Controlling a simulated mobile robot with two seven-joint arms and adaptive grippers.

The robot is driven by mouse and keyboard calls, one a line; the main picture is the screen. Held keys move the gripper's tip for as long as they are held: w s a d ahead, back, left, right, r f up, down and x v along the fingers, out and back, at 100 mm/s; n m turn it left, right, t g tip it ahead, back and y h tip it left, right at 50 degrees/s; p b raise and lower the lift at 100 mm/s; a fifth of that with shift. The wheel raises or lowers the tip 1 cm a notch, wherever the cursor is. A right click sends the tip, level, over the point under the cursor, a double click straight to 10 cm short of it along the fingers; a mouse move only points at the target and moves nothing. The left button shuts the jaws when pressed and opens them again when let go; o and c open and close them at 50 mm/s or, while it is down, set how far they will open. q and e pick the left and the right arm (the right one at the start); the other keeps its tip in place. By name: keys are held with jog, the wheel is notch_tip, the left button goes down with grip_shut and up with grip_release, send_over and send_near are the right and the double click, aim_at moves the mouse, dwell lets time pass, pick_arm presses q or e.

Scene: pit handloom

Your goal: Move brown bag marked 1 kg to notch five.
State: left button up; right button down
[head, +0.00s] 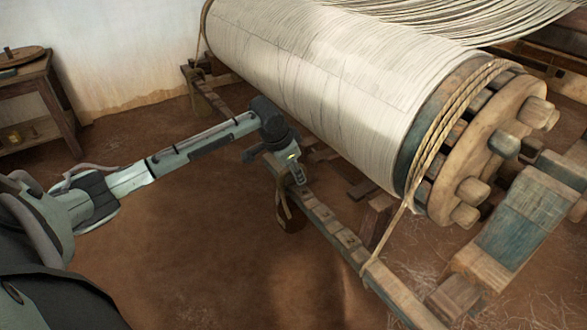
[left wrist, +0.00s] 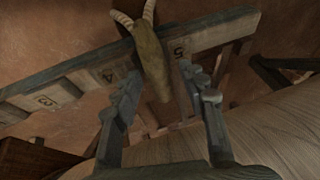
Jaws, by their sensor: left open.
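The brown bag (head: 289,219) hangs by a pale strap from the notched wooden beam (head: 330,222), below the warp roller. No weight marking is readable on it. In the left wrist view the bag (left wrist: 151,62) crosses the beam (left wrist: 215,35) close to the number 5, with the number 4 on its other side. My left gripper (head: 298,176) is just above the beam. Its open fingers (left wrist: 160,80) stand on either side of the bag's narrow end, with gaps visible. The notch itself is hidden behind the bag. My right gripper is out of view.
The large warp roller (head: 330,90) lies close behind the beam, with a rope (head: 440,150) running down from its end to the beam. A wooden stand (head: 35,100) is at the far left. The floor (head: 190,240) in front is clear.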

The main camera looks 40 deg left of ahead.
pick_arm(q)
jog(key=v, duration=1.2)
jog(key=shift+w+r, duration=0.1)
